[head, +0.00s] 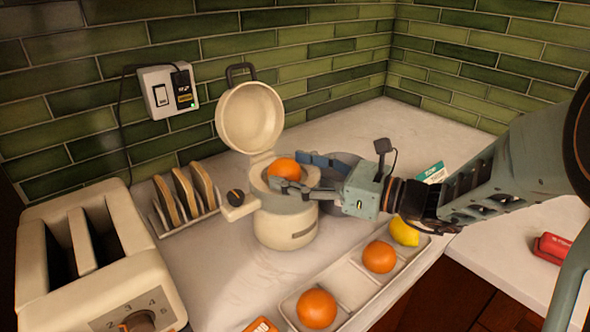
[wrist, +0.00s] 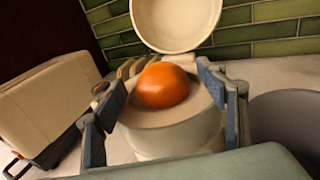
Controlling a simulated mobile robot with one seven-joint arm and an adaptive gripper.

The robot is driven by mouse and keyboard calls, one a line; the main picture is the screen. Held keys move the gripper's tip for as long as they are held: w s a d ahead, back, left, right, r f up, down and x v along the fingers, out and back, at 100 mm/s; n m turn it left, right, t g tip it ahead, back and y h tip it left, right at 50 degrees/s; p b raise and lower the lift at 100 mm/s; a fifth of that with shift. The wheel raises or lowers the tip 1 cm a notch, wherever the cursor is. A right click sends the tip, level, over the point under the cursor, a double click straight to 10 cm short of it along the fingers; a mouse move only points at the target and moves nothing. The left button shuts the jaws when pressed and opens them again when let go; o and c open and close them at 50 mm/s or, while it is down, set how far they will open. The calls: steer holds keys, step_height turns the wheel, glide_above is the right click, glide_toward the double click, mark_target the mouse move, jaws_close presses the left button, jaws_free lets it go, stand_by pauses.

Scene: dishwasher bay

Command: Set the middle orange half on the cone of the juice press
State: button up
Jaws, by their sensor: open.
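An orange half (head: 284,169) sits dome up in the open bowl of the cream juice press (head: 287,226). It also shows in the wrist view (wrist: 163,86), near the middle of the bowl. The cone is hidden under it, so I cannot see the contact. My gripper (head: 290,172) reaches in from the right, its jaws open, with one finger on each side of the orange half. The press lid (head: 250,118) stands raised behind.
A white tray (head: 348,286) in front holds two more orange pieces (head: 316,308) (head: 379,257) and a lemon (head: 404,230), with an empty compartment between the oranges. A toast rack (head: 184,198) and toaster (head: 95,260) stand left. A grey round vessel (wrist: 290,122) is close right of the press.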

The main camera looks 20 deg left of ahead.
steer(key=shift+r, duration=0.2)
steer(key=s+d, duration=0.1)
steer(key=d, duration=1.1)
steer(key=shift+r, duration=0.25)
